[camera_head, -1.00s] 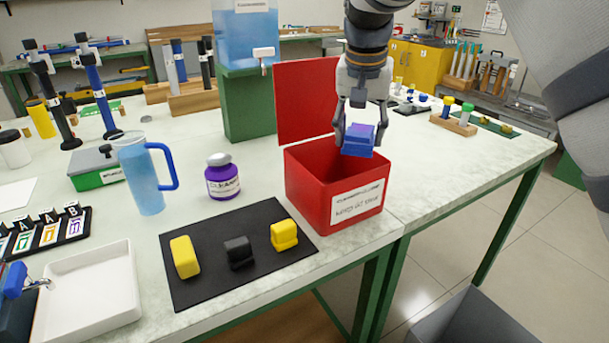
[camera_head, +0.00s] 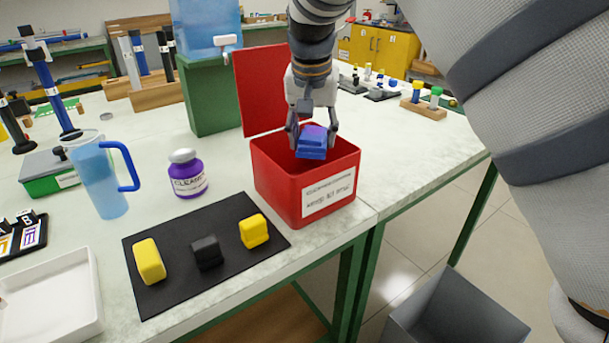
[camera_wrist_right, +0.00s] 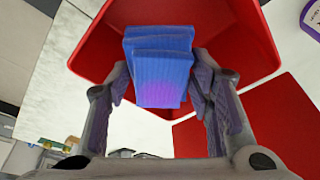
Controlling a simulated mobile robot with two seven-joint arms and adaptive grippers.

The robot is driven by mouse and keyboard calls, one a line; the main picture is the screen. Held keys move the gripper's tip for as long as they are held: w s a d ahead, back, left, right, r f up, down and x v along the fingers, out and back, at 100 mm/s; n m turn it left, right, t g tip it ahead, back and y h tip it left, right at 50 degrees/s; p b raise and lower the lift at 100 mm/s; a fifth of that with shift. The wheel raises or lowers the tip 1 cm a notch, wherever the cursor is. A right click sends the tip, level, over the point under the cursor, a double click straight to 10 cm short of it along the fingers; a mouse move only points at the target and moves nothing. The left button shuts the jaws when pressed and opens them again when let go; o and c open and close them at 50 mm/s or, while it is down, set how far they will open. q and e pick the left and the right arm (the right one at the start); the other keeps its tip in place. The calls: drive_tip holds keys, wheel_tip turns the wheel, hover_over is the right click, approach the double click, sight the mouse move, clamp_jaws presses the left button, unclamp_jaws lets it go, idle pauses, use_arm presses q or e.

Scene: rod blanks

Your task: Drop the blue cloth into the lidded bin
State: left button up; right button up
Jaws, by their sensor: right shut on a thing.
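The blue cloth (camera_head: 312,143) is a small folded block with a purple tint on top. My right gripper (camera_head: 312,136) is shut on it and holds it at the mouth of the red bin (camera_head: 277,184). The bin's red lid (camera_head: 262,88) stands open at the back left. In the right wrist view the cloth (camera_wrist_right: 158,62) sits between the two fingers of the gripper (camera_wrist_right: 160,80), with the bin's red inside (camera_wrist_right: 232,45) around it. The bin's floor is hidden in the head view. My left gripper is not in view.
A black mat (camera_head: 185,283) with two yellow blocks and a black block lies in front left of the bin. A purple-labelled bottle (camera_head: 187,174) and a blue jug (camera_head: 100,182) stand to the left. A green stand (camera_head: 213,100) is behind the lid.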

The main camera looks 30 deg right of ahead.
drive_tip(key=o, duration=1.1)
drive_tip(key=v, duration=1.2)
drive_tip(key=shift+w+d, duration=0.1)
